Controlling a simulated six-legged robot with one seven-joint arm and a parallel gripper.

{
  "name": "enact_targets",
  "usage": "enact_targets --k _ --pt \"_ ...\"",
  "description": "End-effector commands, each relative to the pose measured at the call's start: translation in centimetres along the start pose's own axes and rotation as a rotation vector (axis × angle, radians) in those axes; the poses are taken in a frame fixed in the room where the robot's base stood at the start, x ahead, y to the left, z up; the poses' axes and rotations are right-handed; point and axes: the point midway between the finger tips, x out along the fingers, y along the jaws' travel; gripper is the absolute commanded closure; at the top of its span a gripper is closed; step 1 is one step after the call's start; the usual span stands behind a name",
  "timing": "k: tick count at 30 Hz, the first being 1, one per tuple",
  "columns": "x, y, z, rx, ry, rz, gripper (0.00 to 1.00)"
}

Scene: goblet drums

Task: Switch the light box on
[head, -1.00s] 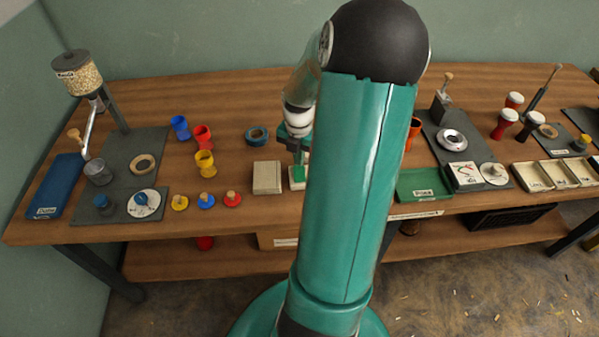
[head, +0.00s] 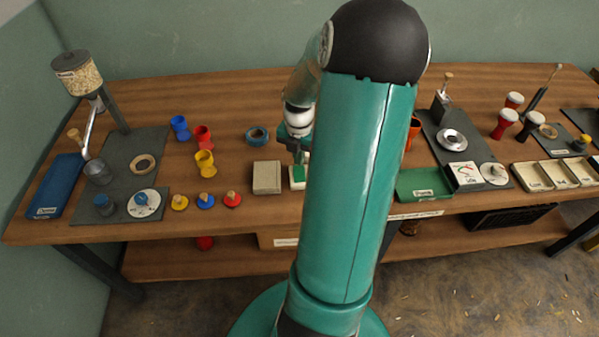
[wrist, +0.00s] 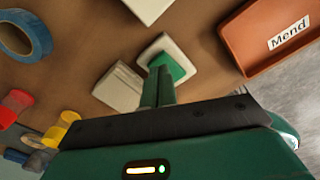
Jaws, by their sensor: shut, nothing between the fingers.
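A small white block with a green top (wrist: 168,62) sits on the bench; the green top looks like a switch, but I cannot tell whether it belongs to the light box. It also shows in the head view (head: 298,175), partly behind my arm. My gripper (wrist: 160,76) is shut and empty, its fingertips over the near edge of the green top. I cannot tell whether they touch it. A pale box (wrist: 150,6) is cut off at the top of the wrist view; I cannot tell whether it is the light box. No lit surface is clear.
A beige block (wrist: 120,88) stands close left of the green-topped block. A blue tape roll (wrist: 26,38) lies farther left. An orange tray marked "Mend" (wrist: 268,36) is at the right. Coloured cups (head: 204,162) and knobbed discs (head: 206,200) stand left on the bench.

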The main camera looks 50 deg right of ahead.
Motion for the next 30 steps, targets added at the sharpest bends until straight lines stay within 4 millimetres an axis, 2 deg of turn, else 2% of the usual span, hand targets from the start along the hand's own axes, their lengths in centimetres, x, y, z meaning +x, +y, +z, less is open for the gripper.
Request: enact_targets --k 30 --pt "1.1 0.0 0.0 0.0 0.0 0.0 1.0"
